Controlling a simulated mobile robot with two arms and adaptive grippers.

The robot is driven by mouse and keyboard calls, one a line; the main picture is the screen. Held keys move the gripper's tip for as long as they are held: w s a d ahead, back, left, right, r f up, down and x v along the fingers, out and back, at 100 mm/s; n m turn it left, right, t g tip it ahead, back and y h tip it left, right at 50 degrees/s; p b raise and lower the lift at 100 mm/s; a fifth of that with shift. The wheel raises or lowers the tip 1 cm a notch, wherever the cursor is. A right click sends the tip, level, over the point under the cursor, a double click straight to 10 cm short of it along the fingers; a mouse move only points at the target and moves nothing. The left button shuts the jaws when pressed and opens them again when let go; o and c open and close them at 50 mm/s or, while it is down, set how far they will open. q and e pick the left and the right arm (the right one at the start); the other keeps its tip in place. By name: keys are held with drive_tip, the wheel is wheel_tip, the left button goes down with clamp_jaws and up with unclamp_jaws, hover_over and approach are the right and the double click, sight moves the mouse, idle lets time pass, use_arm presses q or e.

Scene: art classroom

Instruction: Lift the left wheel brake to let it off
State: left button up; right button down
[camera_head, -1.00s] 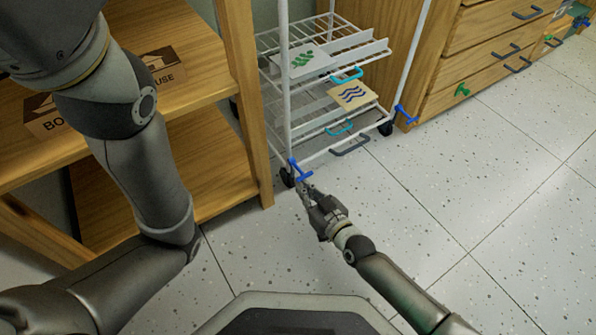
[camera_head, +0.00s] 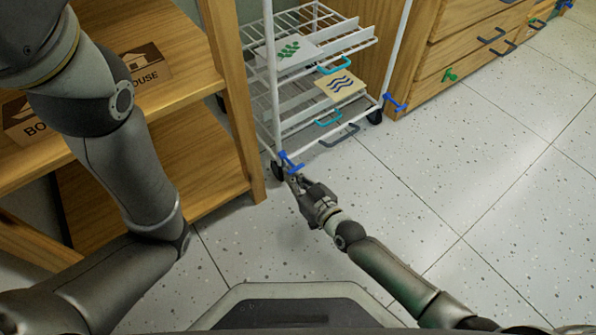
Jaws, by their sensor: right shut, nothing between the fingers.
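The white wire cart (camera_head: 272,70) stands beside the wooden shelf, on dark wheels. Its left wheel brake (camera_head: 290,161) is a blue lever above the near-left wheel (camera_head: 277,171). The other blue brake (camera_head: 396,103) is at the near-right wheel (camera_head: 375,116). My right gripper (camera_head: 295,180) is shut, its fingertips just below the left brake lever, touching it or very close; I cannot tell which. Nothing shows between its fingers. My left arm comes in from the left in front of the shelf; its gripper is outside the view.
The wooden shelf (camera_head: 243,125) stands close on the cart's left. A wooden drawer unit (camera_head: 440,55) with dark handles stands on the right. Cart trays carry a leaf card (camera_head: 287,50) and a wave card (camera_head: 340,84). The speckled floor (camera_head: 440,180) on the right is clear.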

drive_tip(key=shift+r, duration=0.15)
idle(0.5)
drive_tip(key=shift+w+a+r+p, duration=0.1)
drive_tip(key=shift+w+r+p, duration=0.05)
drive_tip(key=shift+r+p, duration=0.3)
drive_tip(key=shift+w+a+r+p, duration=0.1)
drive_tip(key=shift+r+p, duration=0.25)
drive_tip(key=shift+p, duration=0.1)
drive_tip(key=shift+f, duration=0.1)
drive_tip(key=f+p+v, duration=0.1)
drive_tip(key=p+v, duration=0.1)
drive_tip(key=v, duration=0.5)
drive_tip(key=shift+f, duration=0.55)
idle(0.3)
drive_tip(key=shift+s+d, duration=0.1)
drive_tip(key=shift+d, duration=0.05)
idle(0.4)
